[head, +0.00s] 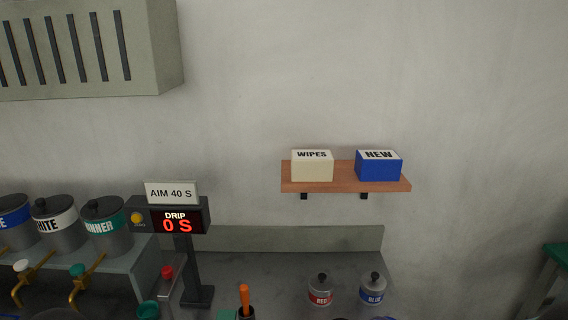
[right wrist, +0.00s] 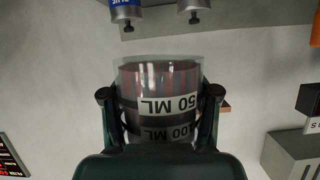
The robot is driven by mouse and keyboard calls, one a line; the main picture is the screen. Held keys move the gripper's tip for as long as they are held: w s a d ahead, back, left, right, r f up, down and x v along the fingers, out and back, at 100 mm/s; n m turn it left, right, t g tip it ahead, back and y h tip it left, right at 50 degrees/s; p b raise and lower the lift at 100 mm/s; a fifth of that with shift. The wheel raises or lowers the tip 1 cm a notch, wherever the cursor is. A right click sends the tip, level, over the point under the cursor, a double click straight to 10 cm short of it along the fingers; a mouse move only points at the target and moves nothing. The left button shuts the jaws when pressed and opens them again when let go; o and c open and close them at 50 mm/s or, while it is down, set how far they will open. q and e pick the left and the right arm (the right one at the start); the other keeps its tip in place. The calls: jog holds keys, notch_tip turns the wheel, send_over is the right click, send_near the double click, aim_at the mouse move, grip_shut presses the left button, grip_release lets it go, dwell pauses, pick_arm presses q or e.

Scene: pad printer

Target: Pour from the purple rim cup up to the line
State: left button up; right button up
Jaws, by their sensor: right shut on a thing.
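My right gripper (right wrist: 158,94) shows in the right wrist view, with its two dark fingers shut on a clear cup (right wrist: 150,74). The cup has white labels reading 50 ML and 100 ML, upside down in this view, and dark bands beside them. Something dark grey with reddish streaks shows through its wall; I cannot tell whether it is contents. No purple rim shows on this cup, and no other cup with a purple rim can be made out. My left gripper is in neither view.
In the head view, a drip display (head: 179,219) reads 0 S under an AIM 40 S sign (head: 172,193). Labelled cans (head: 108,236) with taps stand at left. RED (head: 320,290) and BLUE (head: 372,288) containers stand on the grey bench (head: 270,275). A wall shelf (head: 345,185) holds two boxes.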

jog(key=shift+a, duration=0.15)
jog(key=shift+r, duration=0.25)
jog(key=shift+w+r+p, duration=0.1)
jog(key=shift+r+p, duration=0.85)
jog(key=shift+p, duration=0.25)
jog(key=shift+a+r, duration=0.1)
jog(key=shift+r, duration=0.15)
notch_tip(320, 180, down, 3)
jog(key=b, duration=0.2)
jog(key=shift+b, duration=0.35)
jog(key=shift+r, duration=0.1)
